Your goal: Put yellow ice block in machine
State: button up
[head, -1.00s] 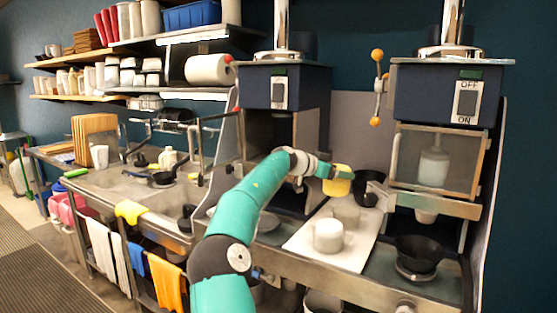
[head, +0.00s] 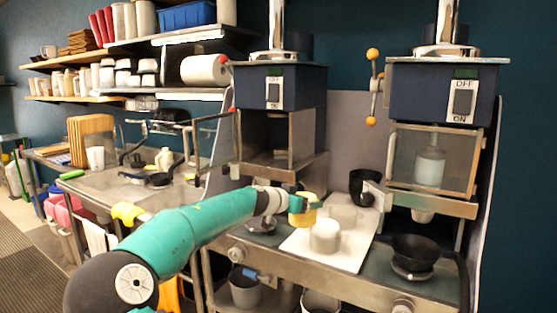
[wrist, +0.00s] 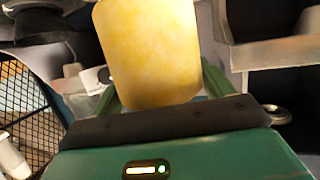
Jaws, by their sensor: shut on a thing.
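The yellow ice block (wrist: 150,52) fills the middle of the wrist view, between the green fingers of my gripper (wrist: 160,85). In the head view the block (head: 303,216) shows at the end of my arm, and my gripper (head: 296,205) is shut on it. The block is held near the front of the left machine (head: 280,88), beside the white tray and below the machine's open chamber. The right machine (head: 447,92) has a clear-fronted chamber with a whitish block (head: 430,167) inside.
The white tray (head: 300,247) holds two whitish blocks (head: 325,235), (head: 343,213). A black bowl (head: 414,250) sits under the right machine, and a black cup (head: 362,186) stands behind the tray. A sink counter (head: 130,190) lies to the left.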

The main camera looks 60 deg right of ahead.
jog(key=w+a+f+n+t+y, duration=0.4)
jog(key=w+a+f, duration=0.8)
jog(key=a, duration=0.9)
jog(key=w+a+f+n+t+y, duration=0.5)
jog(key=w+a+f+n+t, duration=0.4)
jog(key=a, duration=1.3)
jog(key=w+a+f+n+t+y, duration=0.4)
jog(key=w+a+f+n+t, duration=0.2)
jog(key=w+a+f, duration=0.9)
jog(key=w+a+n, duration=0.2)
jog(key=a, duration=0.4)
jog(key=shift+a+n+t+y, duration=0.3)
jog(key=shift+a+n+y, duration=0.05)
jog(key=shift+n+y, duration=0.05)
jog(key=shift+w+a+r, duration=0.1)
jog(key=shift+r, duration=0.1)
